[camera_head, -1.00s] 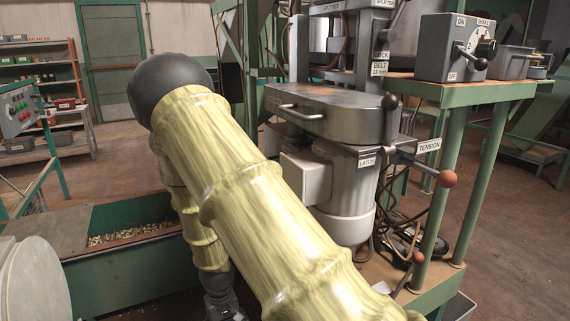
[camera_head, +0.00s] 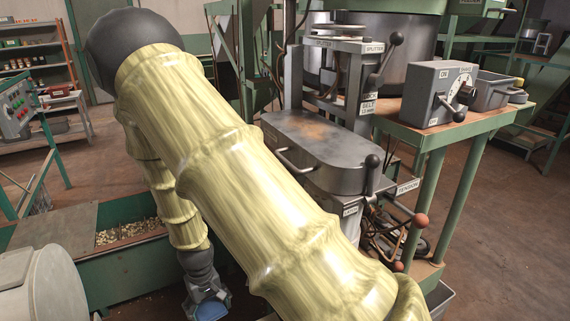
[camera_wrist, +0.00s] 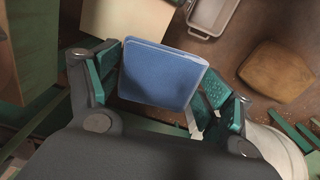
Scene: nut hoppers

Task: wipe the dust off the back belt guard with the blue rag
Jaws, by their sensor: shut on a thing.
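The blue rag (camera_wrist: 160,75) looks like a folded, flat pad. My gripper (camera_wrist: 165,88) is shut on it, with green-padded fingers at its left and right sides. In the head view my gripper (camera_head: 208,299) hangs low, beside the green hopper, and the rag (camera_head: 211,312) shows at the bottom edge. A grey belt guard (camera_head: 325,150) with rounded ends and a front handle sits on the machine, right of my arm. Brownish dust patches lie on its top. My gripper is well below and left of it, apart from it.
The green hopper (camera_head: 108,265) holds nuts at the lower left. A black-knobbed lever (camera_head: 372,172) stands at the guard's right end, and red-knobbed levers are below. A grey switch box (camera_head: 440,94) sits on the green stand. A tray (camera_wrist: 212,14) lies below in the wrist view.

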